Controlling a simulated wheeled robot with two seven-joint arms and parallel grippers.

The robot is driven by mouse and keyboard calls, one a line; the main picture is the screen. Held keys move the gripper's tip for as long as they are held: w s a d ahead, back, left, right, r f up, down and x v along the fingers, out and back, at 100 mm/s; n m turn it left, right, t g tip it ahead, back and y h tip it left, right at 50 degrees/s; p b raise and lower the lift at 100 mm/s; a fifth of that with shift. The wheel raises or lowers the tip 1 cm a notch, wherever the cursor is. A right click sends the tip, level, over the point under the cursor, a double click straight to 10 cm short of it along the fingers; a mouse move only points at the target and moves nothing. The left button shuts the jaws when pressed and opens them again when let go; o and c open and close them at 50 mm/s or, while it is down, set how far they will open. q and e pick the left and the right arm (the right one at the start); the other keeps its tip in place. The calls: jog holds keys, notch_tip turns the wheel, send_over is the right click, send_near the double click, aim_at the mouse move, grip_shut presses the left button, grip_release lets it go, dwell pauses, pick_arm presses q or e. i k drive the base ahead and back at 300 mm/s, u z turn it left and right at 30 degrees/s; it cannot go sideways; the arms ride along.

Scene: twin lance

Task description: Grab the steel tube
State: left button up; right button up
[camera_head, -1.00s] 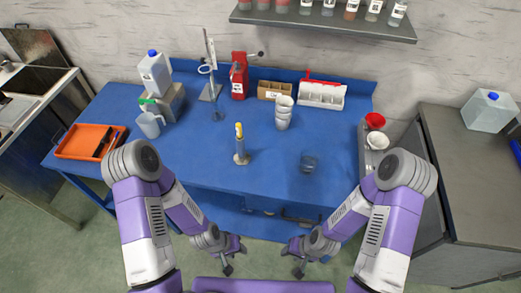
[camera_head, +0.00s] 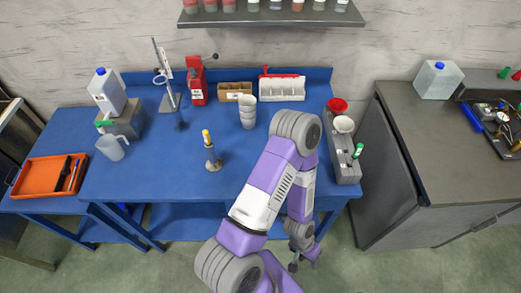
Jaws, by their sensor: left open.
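A short upright steel tube (camera_head: 211,158) stands on a round base on the blue bench, left of the middle, and has a yellow top. It looks like a burner, and it is the thing that best fits the task's steel tube. My left gripper (camera_head: 304,263) is open and small in the view, low in front of the bench. It is well to the right of the tube and nearer to me, apart from it. My right gripper is out of view.
My left arm hides part of the bench.

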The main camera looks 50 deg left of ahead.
aim_at(214, 164)
jog(key=z, duration=0.25)
jog(key=k, duration=1.05)
jog(key=u, duration=1.4)
jog(key=i, duration=0.5)
jog(key=u, duration=0.05)
